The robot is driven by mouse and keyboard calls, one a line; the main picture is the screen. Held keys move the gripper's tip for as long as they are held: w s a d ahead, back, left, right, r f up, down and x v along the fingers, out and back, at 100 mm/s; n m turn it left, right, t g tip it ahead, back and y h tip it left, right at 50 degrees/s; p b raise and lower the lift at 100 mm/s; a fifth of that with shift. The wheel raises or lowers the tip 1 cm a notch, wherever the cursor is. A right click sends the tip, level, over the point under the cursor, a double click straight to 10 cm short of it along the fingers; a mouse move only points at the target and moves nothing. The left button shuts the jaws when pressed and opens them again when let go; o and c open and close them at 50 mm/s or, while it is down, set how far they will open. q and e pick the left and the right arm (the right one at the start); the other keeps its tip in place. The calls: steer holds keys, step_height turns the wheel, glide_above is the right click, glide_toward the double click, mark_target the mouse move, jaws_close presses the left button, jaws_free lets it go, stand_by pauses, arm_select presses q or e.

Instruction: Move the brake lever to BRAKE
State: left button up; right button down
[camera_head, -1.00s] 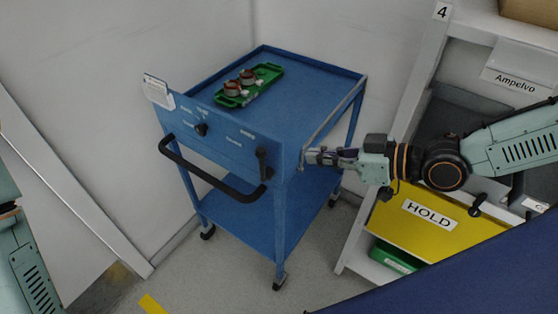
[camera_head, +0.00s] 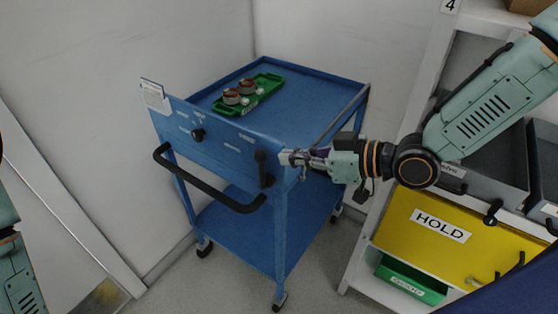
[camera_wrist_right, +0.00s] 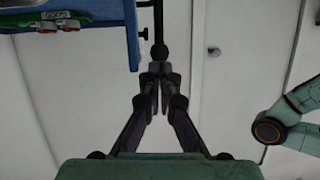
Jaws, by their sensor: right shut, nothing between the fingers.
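The brake lever (camera_head: 262,170) is a black lever at the right end of the blue cart's front panel (camera_head: 215,138). In the head view it stands roughly upright. My right gripper (camera_head: 284,158) is shut and empty, its tips just right of the lever's upper part. In the right wrist view the closed fingertips (camera_wrist_right: 159,72) point at a black rod-like part (camera_wrist_right: 159,42), probably the lever, beside the cart's blue edge (camera_wrist_right: 133,35). I cannot tell whether they touch. Of my left arm only a link shows at the left edge; its gripper is out of view.
A black push handle (camera_head: 205,185) curves out below the panel. A green tray (camera_head: 250,95) with copper-coloured parts lies on the cart top. A shelf with a yellow HOLD bin (camera_head: 440,228) and grey bins stands close on the right, below my right arm. A wall is behind the cart.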

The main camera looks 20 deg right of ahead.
mark_target(266, 156)
steer(key=shift+b+x, duration=0.55)
steer(key=shift+x, duration=1.1)
